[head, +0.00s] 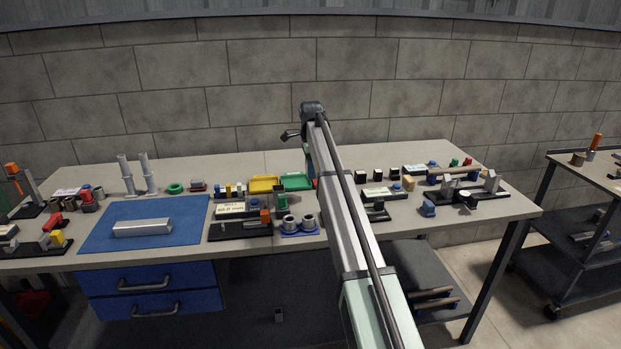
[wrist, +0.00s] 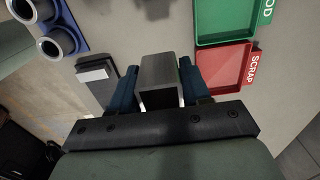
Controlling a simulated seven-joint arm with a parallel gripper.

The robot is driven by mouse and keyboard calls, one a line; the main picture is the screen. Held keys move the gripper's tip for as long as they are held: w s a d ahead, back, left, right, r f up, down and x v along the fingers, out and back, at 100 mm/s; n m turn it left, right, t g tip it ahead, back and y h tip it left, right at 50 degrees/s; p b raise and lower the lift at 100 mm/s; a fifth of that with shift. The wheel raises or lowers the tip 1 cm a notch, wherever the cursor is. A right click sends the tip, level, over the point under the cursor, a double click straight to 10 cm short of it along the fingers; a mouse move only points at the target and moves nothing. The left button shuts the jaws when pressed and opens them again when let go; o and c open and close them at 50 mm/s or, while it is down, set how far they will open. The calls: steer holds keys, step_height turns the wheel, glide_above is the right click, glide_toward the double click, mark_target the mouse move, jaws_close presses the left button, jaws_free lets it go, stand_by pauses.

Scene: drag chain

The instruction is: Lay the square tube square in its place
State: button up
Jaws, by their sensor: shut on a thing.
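In the wrist view, a grey hollow square tube (wrist: 160,72) sits between the two dark blue fingers of my gripper (wrist: 160,88), its open square end facing the camera. The fingers press on its two sides, and the gripper is shut on it. The bench shows below it, but I cannot tell the height or whether the tube touches anything. In the head view my arm hides the gripper and the tube. I cannot tell which spot is the tube's place. A silver bar (head: 143,227) lies on a blue mat (head: 105,238) at the left of the bench.
A green tray (wrist: 224,20) and a red SCRAP tray (wrist: 222,70) lie right of the gripper. A black block with a pale label (wrist: 96,88) lies left of it. A blue holder (wrist: 40,10) with metal cups is at upper left. Several small fixtures crowd the bench (head: 225,160).

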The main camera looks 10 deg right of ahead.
steer(key=s+d, duration=0.7)
steer(key=s, duration=0.7)
steer(key=shift+d, duration=0.2)
steer(key=shift+f, duration=0.1)
steer(key=shift+f, duration=0.15)
steer(key=shift+f, duration=2.45)
steer(key=shift+f, duration=1.4)
